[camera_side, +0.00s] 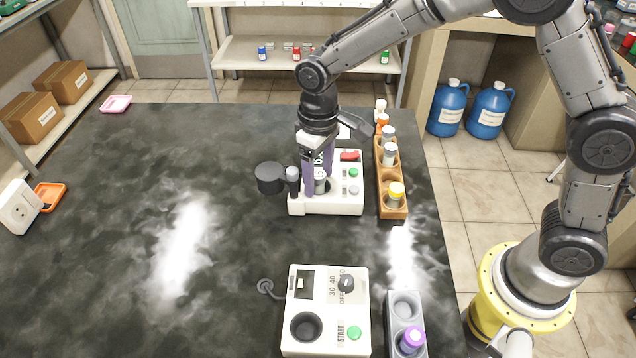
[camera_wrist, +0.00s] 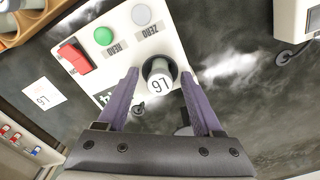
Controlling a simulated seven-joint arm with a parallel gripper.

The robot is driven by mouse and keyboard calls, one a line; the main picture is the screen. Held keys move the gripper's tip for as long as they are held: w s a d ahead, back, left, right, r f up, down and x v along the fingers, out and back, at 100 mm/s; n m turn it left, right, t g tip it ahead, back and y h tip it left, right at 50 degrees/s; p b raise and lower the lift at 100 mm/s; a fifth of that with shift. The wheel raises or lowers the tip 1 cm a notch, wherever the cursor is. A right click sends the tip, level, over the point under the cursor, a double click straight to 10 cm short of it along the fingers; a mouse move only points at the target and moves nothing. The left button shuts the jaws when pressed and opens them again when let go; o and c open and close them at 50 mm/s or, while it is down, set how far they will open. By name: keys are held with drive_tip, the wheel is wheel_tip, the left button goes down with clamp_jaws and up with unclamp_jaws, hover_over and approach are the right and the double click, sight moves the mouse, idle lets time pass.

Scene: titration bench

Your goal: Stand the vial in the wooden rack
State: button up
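A vial (camera_wrist: 158,76) with a pale cap marked with a number stands upright in the white meter (camera_side: 326,205). It also shows in the side view (camera_side: 320,186). My gripper (camera_wrist: 160,74) points down over the meter, with its purple fingers on either side of the vial. A narrow gap shows between each fingertip and the cap, so the fingers look open. The vial's lower part is hidden in the meter. The wooden rack (camera_side: 394,211) stands right of the meter. It holds several vials with white and yellow caps; its far openings are partly hidden.
A white START device (camera_side: 327,323) and a grey rack (camera_side: 391,316) with a purple-capped vial (camera_side: 412,340) are in front. A numbered card (camera_wrist: 43,96) lies behind the meter.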

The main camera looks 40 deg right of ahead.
sight(319, 174)
drive_tip(key=c, duration=1)
drive_tip(key=shift+r, duration=2.05)
drive_tip(key=shift+r, duration=0.3)
wheel_tip(319, 174, up, 6)
drive_tip(key=s+d+m, duration=0.4)
drive_tip(key=s+d, duration=0.3)
drive_tip(key=d, duration=0.7)
drive_tip(key=shift+s+f, duration=0.2)
drive_tip(key=shift+f, duration=4.45)
